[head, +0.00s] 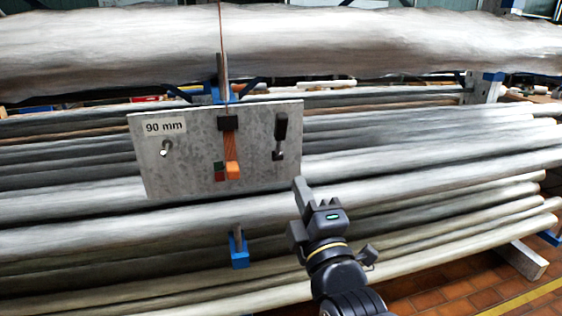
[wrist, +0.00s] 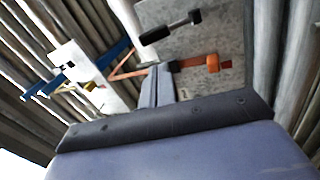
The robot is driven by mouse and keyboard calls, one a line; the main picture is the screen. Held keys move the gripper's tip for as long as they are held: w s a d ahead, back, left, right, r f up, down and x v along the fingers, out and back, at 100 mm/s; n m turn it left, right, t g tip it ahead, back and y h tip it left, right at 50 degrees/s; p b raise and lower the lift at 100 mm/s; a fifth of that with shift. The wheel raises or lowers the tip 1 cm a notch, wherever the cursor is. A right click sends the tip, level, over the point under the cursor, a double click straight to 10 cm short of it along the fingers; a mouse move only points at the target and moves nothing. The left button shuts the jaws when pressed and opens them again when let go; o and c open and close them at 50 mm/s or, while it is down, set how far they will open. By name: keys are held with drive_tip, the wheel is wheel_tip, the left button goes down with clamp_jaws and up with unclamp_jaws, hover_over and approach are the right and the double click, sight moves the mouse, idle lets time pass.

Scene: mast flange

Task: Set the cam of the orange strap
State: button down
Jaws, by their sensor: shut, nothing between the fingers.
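The orange strap (head: 230,142) runs down the middle of a grey plate (head: 190,180) labelled "90 mm". A black block (head: 228,123) sits at its upper end and an orange block (head: 232,170) at its lower end. In the wrist view the strap (wrist: 190,63) shows from beside my fingers to the orange block (wrist: 213,63); my fingers hide part of it. Which part is the cam, I cannot tell. My gripper (head: 301,186) is at the plate's lower right corner in the head view. Its fingers (wrist: 158,72) are shut together and empty.
A black handle (head: 280,134) stands out on the plate's right side. A small hook (head: 166,148) is on its left. Long grey pipes (head: 420,165) fill the background. A blue clamp (head: 239,250) is below the plate.

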drive_tip(key=s, duration=0.1)
drive_tip(key=p, duration=0.3)
approach(283, 126)
drive_tip(key=shift+n+t, duration=0.4)
drive_tip(key=w, duration=0.2)
drive_tip(key=w+a, duration=0.1)
drive_tip(key=w, duration=0.1)
drive_tip(key=w+a, duration=0.1)
drive_tip(key=w, duration=0.1)
drive_tip(key=shift+w+a+r, duration=0.1)
drive_tip(key=shift+w+r, duration=0.2)
drive_tip(key=shift+w, duration=0.05)
drive_tip(key=shift+r, duration=0.1)
drive_tip(key=shift+w+a+r+g+h+p, duration=0.1)
drive_tip(key=shift+w+r+g+h+p, duration=0.25)
drive_tip(key=shift+r+p, duration=0.35)
drive_tip(key=g+p, duration=0.1)
drive_tip(key=p, duration=0.1)
drive_tip(key=shift+w+r+p, duration=0.2)
drive_tip(key=shift+w+p, duration=0.05)
drive_tip(key=shift+p, duration=0.05)
drive_tip(key=shift+w+a+r+g+p, duration=0.2)
drive_tip(key=shift+w+g+p, duration=0.2)
drive_tip(key=shift+g+p, duration=0.25)
drive_tip(key=shift+w+a+f+h+b, duration=0.15)
drive_tip(key=shift+w+h+b, duration=0.1)
drive_tip(key=shift+w+b, duration=0.2)
